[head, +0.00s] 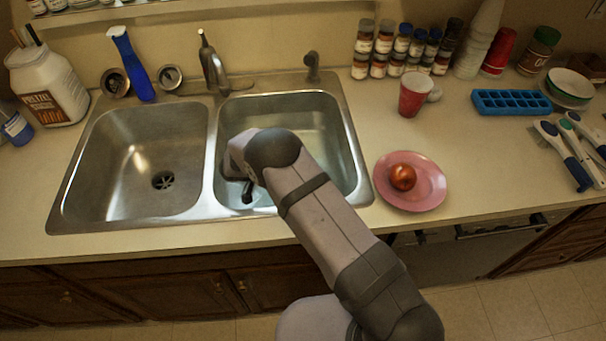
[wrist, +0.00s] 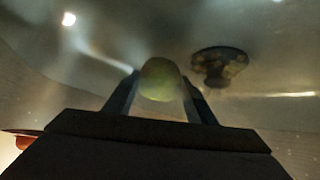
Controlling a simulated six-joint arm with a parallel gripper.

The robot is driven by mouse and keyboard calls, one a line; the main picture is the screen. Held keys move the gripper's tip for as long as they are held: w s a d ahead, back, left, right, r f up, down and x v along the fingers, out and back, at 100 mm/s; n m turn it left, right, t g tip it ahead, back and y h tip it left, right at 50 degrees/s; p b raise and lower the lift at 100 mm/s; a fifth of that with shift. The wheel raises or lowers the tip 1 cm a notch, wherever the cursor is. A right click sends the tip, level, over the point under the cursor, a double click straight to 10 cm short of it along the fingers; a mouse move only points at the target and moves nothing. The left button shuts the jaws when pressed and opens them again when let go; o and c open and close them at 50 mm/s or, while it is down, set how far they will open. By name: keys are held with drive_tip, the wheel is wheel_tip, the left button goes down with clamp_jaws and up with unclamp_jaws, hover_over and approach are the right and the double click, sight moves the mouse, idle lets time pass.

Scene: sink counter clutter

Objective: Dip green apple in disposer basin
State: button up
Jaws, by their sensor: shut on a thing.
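My gripper (wrist: 160,84) is shut on the green apple (wrist: 159,76), a pale yellow-green ball between its two fingers in the wrist view. In the head view my gripper (head: 247,193) reaches down into the right basin (head: 330,135) of the steel sink, and my wrist hides the apple. The right basin has a bluish, watery look. In the wrist view a dark round drain fitting (wrist: 220,64) shows just right of the apple, on the metal surface. I cannot tell whether the apple touches water or the basin floor.
The left basin (head: 130,150) is empty, with a drain. A pink plate (head: 426,190) with a red-orange fruit (head: 402,177) lies right of the sink. A faucet (head: 212,65) and blue bottle (head: 130,65) stand behind it. A red cup (head: 413,95) stands at the right.

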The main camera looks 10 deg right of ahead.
wheel_tip(320, 180, up, 19)
drive_tip(key=p, duration=1.6)
drive_tip(key=shift+p, duration=0.3)
drive_tip(key=shift+w+a+m, duration=0.15)
drive_tip(key=shift+m, duration=0.25)
idle(0.8)
